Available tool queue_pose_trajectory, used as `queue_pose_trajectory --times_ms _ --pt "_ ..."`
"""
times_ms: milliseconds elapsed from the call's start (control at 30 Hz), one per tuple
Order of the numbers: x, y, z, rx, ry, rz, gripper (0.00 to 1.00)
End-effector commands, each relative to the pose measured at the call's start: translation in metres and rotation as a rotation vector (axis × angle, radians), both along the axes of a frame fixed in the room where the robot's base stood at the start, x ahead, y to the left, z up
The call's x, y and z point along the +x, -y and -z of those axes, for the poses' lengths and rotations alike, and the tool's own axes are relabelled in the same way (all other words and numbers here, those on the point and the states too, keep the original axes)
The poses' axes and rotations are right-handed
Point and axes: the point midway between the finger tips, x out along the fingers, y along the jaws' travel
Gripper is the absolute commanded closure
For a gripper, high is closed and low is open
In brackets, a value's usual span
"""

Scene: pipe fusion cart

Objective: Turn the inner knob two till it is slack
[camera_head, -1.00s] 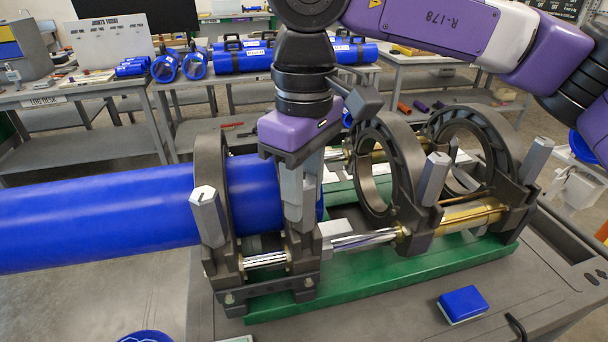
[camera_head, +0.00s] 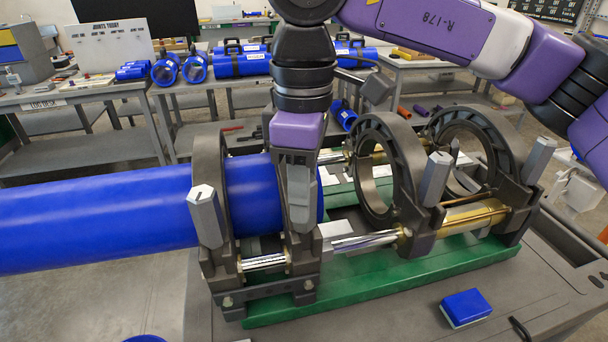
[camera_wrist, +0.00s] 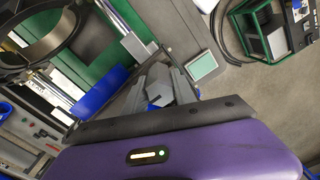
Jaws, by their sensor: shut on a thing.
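My gripper (camera_head: 301,215) points down at the inner side of the left clamp, beside the end of the blue pipe (camera_head: 110,212). Its jaws are shut on a grey knob, which the fingers almost wholly hide in the head view. In the wrist view the gripper (camera_wrist: 168,88) closes around a grey faceted piece, seemingly this knob (camera_wrist: 156,93). The other left clamp knob (camera_head: 207,215), a grey hexagonal post, stands tilted slightly at the clamp's outer ring. I cannot tell how tight the gripped knob is.
Two open clamp rings (camera_head: 384,178) with grey knobs (camera_head: 436,178) stand to the right on the green bed (camera_head: 375,276). A blue block (camera_head: 464,307) lies on the grey cart top (camera_head: 380,318). Benches with blue pipe pieces stand behind.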

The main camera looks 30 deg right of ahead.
Motion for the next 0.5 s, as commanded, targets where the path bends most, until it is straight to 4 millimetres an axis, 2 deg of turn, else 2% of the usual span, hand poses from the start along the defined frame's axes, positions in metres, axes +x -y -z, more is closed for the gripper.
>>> queue_pose_trajectory --times_ms 500 --pt "-0.0012 -0.0032 0.0 0.007 -0.003 -0.084 1.0"
